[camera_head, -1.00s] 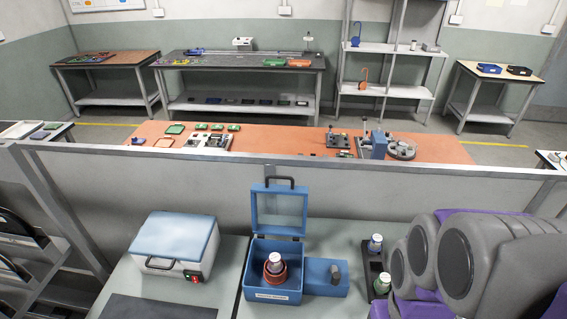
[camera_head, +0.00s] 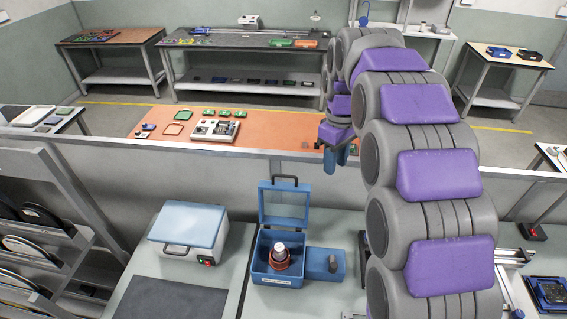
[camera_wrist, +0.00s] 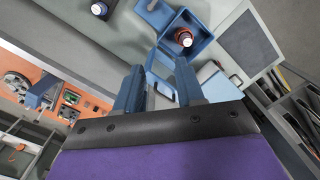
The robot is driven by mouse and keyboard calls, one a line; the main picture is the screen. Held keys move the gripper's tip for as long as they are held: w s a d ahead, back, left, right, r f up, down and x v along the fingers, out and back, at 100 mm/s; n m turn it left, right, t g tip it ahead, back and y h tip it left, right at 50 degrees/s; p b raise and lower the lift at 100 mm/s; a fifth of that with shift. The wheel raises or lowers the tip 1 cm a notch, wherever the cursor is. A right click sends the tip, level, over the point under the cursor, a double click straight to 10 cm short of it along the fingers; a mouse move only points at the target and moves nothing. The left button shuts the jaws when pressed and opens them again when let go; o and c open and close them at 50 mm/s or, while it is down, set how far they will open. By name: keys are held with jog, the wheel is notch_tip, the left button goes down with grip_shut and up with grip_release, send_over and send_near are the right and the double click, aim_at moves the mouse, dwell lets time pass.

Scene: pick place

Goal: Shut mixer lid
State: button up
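The mixer is a blue box (camera_head: 268,276) on the near bench, with its framed lid (camera_head: 262,205) standing upright and open. A dark handle (camera_head: 284,178) is on the lid's top edge. A white-capped bottle (camera_head: 281,249) sits upright in a red-brown ring inside the box. In the wrist view, the box (camera_wrist: 164,45) and bottle (camera_wrist: 183,38) lie beyond the fingers. My gripper (camera_head: 338,150) is raised above and to the right of the lid, apart from it. In the wrist view, my gripper (camera_wrist: 160,80) has its two blue fingers spread, with nothing held between them.
A closed white box with a light-blue lid (camera_head: 188,227) stands left of the mixer. A rail (camera_head: 250,150) runs behind the bench, before an orange table (camera_head: 165,115). A rack (camera_head: 40,225) stands at left. My arm covers the right side.

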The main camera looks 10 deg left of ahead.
jog(key=w+a+f+n+p, duration=0.2)
jog(key=w+a+n+p, duration=0.65)
jog(key=w+a, duration=0.55)
jog(key=shift+m+t, duration=0.25)
jog(key=shift+t, duration=0.15)
jog(key=f+b, duration=0.5)
jog(key=f, duration=0.1)
jog(key=a+f+b, duration=0.1)
jog(key=f+b, duration=0.2)
jog(key=shift+s+a+b, duration=0.1)
jog(key=shift+s+b, duration=0.25)
jog(key=shift+s, duration=0.05)
jog(key=shift+f, duration=4.05)
grip_shut()
